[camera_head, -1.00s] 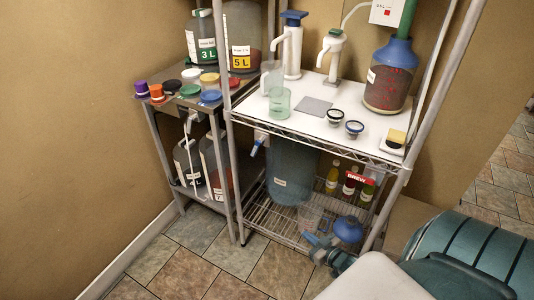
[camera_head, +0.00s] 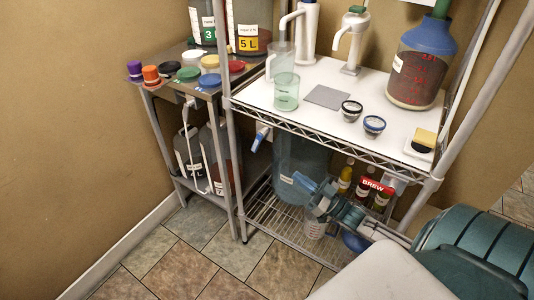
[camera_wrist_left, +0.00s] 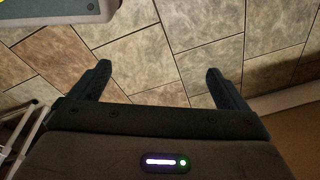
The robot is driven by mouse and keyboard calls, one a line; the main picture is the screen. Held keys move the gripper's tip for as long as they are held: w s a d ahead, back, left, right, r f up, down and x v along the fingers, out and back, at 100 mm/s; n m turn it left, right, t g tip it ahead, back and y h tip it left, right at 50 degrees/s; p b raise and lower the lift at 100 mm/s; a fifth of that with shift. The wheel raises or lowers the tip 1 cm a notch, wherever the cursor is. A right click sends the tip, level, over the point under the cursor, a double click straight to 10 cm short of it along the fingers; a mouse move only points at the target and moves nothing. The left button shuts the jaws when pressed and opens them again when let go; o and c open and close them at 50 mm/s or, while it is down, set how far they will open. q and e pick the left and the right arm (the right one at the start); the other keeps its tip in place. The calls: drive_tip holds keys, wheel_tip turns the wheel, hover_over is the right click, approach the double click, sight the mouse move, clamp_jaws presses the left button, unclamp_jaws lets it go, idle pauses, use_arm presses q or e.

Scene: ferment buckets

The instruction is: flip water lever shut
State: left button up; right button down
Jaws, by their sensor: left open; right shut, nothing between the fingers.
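A blue lever (camera_head: 260,138) on a small tap sticks out at the left front of the wire rack, just under the white top. A large translucent blue water container (camera_head: 292,160) stands behind it on the lower shelf. My right gripper (camera_head: 304,183) is shut and empty. It is in front of the container, below and to the right of the lever, and apart from it. My left gripper (camera_wrist_left: 157,84) shows only in the left wrist view, open and empty over the tiled floor.
The white rack top (camera_head: 395,128) holds pumps, a clear green-tinted cup (camera_head: 286,92), two small dark cups and a red-marked jug (camera_head: 418,68). Bottles (camera_head: 364,187) stand on the lower shelf beside my right arm. A rack post (camera_head: 231,150) stands left of the lever. Floor at front left is clear.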

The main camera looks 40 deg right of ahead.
approach(258, 141)
wheel_tip(258, 141, down, 3)
drive_tip(key=w, duration=0.1)
use_arm(q)
drive_tip(key=f, duration=0.1)
drive_tip(key=s+f+p, duration=0.1)
drive_tip(key=f, duration=0.1)
drive_tip(key=s+f, duration=0.1)
drive_tip(key=shift+s+a+f+p, duration=0.15)
drive_tip(key=shift+a+f+p, duration=0.15)
drive_tip(key=shift+f, duration=0.05)
use_arm(e)
drive_tip(key=x, duration=0.6)
drive_tip(key=shift+w, duration=0.15)
